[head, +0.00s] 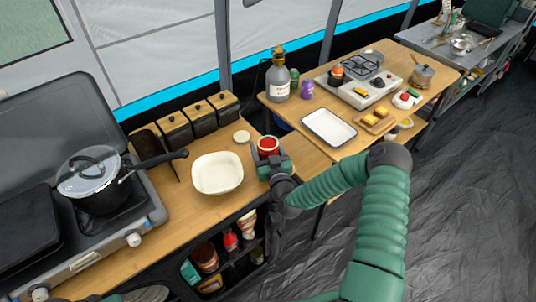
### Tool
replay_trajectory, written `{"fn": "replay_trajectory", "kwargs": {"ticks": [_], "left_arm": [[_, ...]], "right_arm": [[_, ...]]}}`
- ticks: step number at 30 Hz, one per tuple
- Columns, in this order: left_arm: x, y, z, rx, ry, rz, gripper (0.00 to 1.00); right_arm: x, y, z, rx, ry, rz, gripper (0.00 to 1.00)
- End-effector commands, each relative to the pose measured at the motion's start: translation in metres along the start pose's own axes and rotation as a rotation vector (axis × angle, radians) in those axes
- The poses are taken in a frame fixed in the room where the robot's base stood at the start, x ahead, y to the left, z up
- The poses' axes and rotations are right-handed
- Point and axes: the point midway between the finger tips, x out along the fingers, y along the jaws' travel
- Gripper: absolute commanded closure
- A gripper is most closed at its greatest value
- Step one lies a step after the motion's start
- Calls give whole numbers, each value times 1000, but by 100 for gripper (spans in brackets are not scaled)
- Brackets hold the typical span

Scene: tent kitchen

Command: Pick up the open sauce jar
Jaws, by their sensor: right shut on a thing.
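The open sauce jar (268,144) shows its red contents at the top, near the right end of the wooden counter. My right gripper (269,160) is shut on the jar from the near side, and its fingers hide part of the jar's lower body. The jar looks upright. I cannot tell whether its base touches the counter. A round pale lid (242,136) lies flat on the counter, just left of and behind the jar. My left gripper is not in view.
A white square bowl (218,187) stands close left of the jar. A lidded pot (92,178) sits on the stove, its handle pointing at the bowl. Dark canisters (175,129) line the back. A second table holds a white tray (329,127) and a bottle (280,80).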

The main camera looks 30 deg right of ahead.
Motion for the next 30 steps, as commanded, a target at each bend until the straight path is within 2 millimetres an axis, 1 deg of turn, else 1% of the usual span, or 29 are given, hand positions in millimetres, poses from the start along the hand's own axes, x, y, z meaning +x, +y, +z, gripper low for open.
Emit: {"fn": "replay_trajectory", "kwargs": {"ticks": [1, 6, 8, 9, 22, 26, 30], "left_arm": [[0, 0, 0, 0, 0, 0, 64], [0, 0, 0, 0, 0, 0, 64], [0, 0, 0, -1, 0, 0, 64], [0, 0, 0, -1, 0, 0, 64], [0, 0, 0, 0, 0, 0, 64], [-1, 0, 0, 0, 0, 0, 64], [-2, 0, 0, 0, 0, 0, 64]], "right_arm": [[0, 0, 1, -1, -3, 1, 68], [-1, -1, 1, -1, -3, 0, 90], [-1, 0, 1, -1, -3, 0, 98], [-1, 0, 1, 0, -3, 0, 100], [0, 0, -4, 0, 2, 0, 100], [0, 0, -11, -1, 3, 0, 100], [0, 0, -23, -2, 4, 0, 100]]}}
